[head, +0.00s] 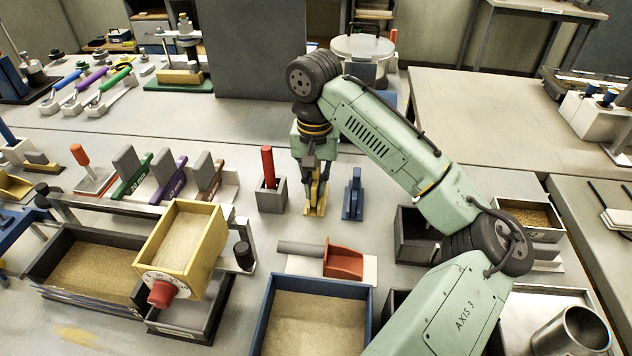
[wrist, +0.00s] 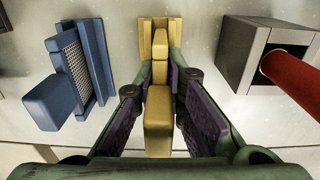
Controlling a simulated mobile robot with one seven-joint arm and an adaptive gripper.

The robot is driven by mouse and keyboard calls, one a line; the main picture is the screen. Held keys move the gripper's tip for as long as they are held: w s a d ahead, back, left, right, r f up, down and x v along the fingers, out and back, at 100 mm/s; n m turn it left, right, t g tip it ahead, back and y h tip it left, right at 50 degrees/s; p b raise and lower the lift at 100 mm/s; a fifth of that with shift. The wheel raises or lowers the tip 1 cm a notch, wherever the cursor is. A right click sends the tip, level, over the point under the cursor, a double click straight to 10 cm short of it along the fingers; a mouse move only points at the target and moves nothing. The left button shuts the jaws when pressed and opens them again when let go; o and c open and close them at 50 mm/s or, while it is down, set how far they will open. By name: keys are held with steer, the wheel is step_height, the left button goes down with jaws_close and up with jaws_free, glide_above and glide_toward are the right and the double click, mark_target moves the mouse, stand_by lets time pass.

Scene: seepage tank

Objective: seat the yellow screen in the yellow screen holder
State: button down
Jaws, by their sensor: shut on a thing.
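My gripper (head: 318,168) points down at the bench, with its fingers shut on the yellow screen (wrist: 158,120). In the wrist view the screen's block-like top is between the two purple finger pads. Yellow upright pieces (wrist: 160,38), which look like the yellow screen holder, are just beyond and below the fingers. In the head view the yellow parts (head: 316,196) form one upright shape under the gripper, down at the bench. The fingers hide where screen and holder meet, so I cannot tell how deep the screen sits.
A blue screen piece (wrist: 72,75) stands close by, also in the head view (head: 353,196). A grey block (head: 271,195) with a red handle (wrist: 293,77) stands on the other side. A red scoop (head: 343,262) and a blue-rimmed sand box (head: 268,318) lie nearer.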

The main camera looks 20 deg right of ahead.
steer(key=shift+r, duration=2.85)
